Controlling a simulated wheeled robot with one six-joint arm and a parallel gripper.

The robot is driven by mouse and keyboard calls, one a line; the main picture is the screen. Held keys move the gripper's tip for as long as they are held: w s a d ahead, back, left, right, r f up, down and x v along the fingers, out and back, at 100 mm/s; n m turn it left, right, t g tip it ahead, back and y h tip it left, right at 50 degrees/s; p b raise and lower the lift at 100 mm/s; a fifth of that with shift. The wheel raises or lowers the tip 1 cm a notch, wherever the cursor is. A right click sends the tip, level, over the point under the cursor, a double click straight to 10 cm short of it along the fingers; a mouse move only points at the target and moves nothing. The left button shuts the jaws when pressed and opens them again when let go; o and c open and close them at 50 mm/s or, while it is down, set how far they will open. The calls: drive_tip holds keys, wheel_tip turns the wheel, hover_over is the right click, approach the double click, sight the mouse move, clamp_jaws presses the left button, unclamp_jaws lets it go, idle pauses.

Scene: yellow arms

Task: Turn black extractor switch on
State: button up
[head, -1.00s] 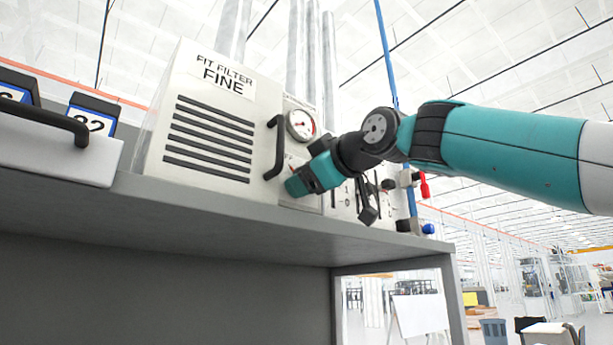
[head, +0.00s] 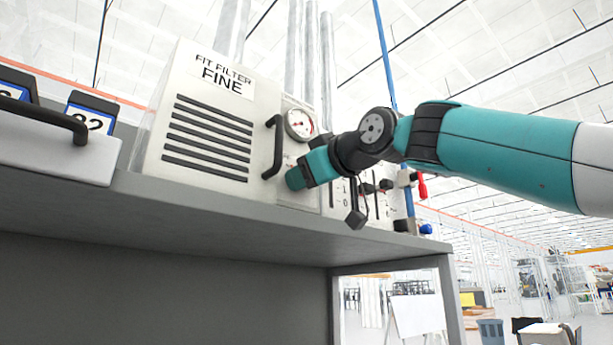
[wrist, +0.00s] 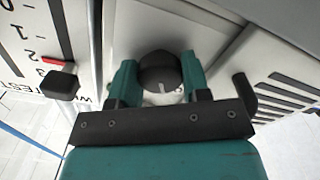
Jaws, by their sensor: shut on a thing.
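The black extractor switch (wrist: 160,72) is a round dark knob with a pale mark, on a light panel in the wrist view. My gripper (wrist: 160,80) has one teal finger on each side of the knob and is shut on it. The pale mark faces the gripper's palm in that view. In the head view, my gripper (head: 300,180) is at the panel below the round gauge, and it hides the knob.
A white box labelled "FIT FILTER FINE" (head: 210,120) with a black handle (head: 273,148) stands left of my gripper. The gauge (head: 300,124) is above. Black sliders (head: 366,189), a red lever (head: 422,187) and a blue pipe (head: 389,60) are to the right. The shelf edge (head: 240,220) runs below.

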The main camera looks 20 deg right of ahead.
drive_tip(key=m, duration=0.7)
drive_tip(key=shift+f, duration=0.1)
drive_tip(key=m, duration=0.4)
drive_tip(key=shift+a, duration=0.1)
drive_tip(key=shift+m, duration=1.9)
drive_tip(key=o, duration=0.9)
drive_tip(key=shift+o, duration=0.2)
